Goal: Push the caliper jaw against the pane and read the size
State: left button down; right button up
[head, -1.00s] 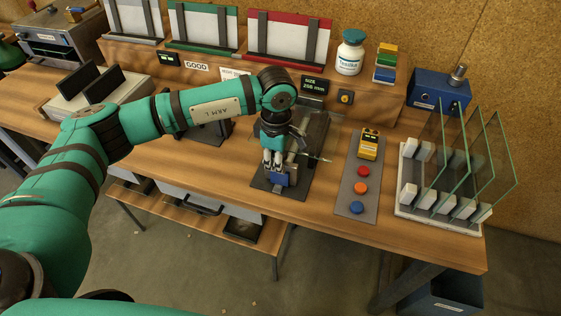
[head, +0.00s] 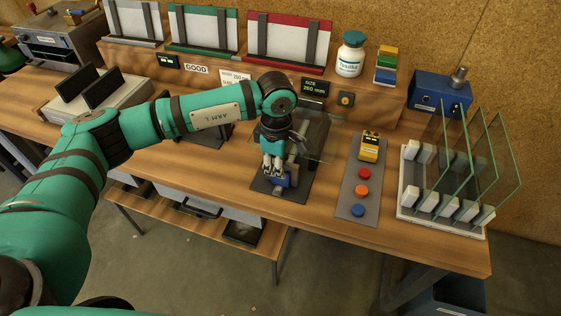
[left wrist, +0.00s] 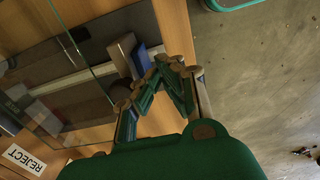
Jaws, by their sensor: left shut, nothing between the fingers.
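The caliper is a dark plate (head: 292,188) on the bench with a rail and a blue jaw block (head: 279,181). My left gripper (head: 273,168) points down at the blue block, shut and empty. In the left wrist view its fingertips (left wrist: 168,66) meet beside the blue block (left wrist: 141,60); I cannot tell whether they touch it. A clear glass pane (head: 319,146) lies at the caliper, partly hidden by my arm. Its edge also shows in the left wrist view (left wrist: 76,48). The size display (head: 313,87) appears to read 260 mm. My right gripper is out of view.
A button panel (head: 342,199) with red, orange and blue buttons lies right of the caliper. A white rack (head: 404,204) with upright glass panes stands farther right. A white bottle (head: 351,55) stands on the rear shelf. Bare bench lies in front of the caliper.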

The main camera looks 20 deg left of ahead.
pick_arm(q)
jog(key=w+b, duration=0.4)
jog(key=w, duration=0.2)
jog(key=shift+w, duration=0.35)
dwell(4.7)
jog(key=shift+s+d+r, duration=0.1)
jog(key=shift+s, duration=0.3)
dwell(0.6)
notch_tip(320, 180, up, 7)
jog(key=p, duration=0.3)
dwell(0.5)
